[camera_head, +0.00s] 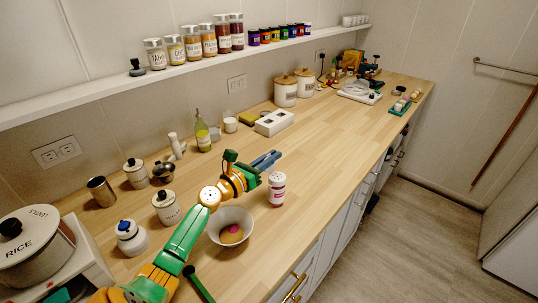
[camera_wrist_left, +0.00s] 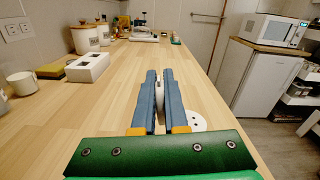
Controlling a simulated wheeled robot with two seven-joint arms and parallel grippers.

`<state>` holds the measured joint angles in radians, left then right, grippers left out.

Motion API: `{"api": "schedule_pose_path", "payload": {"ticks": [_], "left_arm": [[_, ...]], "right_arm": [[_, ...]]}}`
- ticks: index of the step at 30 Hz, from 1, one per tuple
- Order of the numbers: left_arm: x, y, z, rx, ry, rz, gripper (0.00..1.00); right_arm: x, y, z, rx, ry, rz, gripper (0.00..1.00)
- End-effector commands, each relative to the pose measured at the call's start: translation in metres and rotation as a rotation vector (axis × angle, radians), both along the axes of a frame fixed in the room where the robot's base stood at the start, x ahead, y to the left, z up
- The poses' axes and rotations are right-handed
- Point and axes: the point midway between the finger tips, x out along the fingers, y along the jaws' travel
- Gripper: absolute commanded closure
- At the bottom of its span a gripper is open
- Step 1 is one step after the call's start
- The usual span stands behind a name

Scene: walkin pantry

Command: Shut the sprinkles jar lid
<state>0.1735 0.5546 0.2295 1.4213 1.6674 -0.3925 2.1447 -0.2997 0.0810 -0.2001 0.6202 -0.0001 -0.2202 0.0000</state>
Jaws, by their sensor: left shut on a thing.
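The sprinkles jar (camera_head: 277,191) stands upright near the counter's front edge, with a white top and a pink-red label. In the left wrist view its white top with holes (camera_wrist_left: 196,123) shows just right of the fingers. My left gripper (camera_head: 268,159) is just behind and above the jar in the head view. Its blue fingers (camera_wrist_left: 158,88) are shut on a thin white piece (camera_wrist_left: 158,98), which looks like the raised jar lid seen edge-on. Most of that piece is hidden between the fingers. My right gripper is not in view.
A white bowl (camera_head: 231,227) with yellow and pink contents stands left of the jar, beside my left arm. Several canisters and a green bottle (camera_head: 203,134) stand toward the wall. A white holed block (camera_head: 274,123) lies beyond. The counter's middle right is clear.

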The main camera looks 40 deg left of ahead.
Motion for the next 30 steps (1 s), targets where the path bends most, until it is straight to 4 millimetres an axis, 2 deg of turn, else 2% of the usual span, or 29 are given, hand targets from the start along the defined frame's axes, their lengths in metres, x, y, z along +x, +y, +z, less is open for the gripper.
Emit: {"api": "schedule_pose_path", "payload": {"ticks": [12, 29, 30], "left_arm": [[-0.0009, -0.0086, 0.0004, 0.201, -0.016, -0.001, 1.00], [-0.0009, -0.0100, 0.0003, 0.238, -0.019, -0.001, 1.00], [-0.0009, -0.0100, 0.0003, 0.237, -0.019, -0.001, 0.87]], "right_arm": [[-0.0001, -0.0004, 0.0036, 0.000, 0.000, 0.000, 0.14], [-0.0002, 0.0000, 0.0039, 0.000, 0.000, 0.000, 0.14], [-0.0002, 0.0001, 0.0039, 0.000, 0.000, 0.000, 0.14]]}}
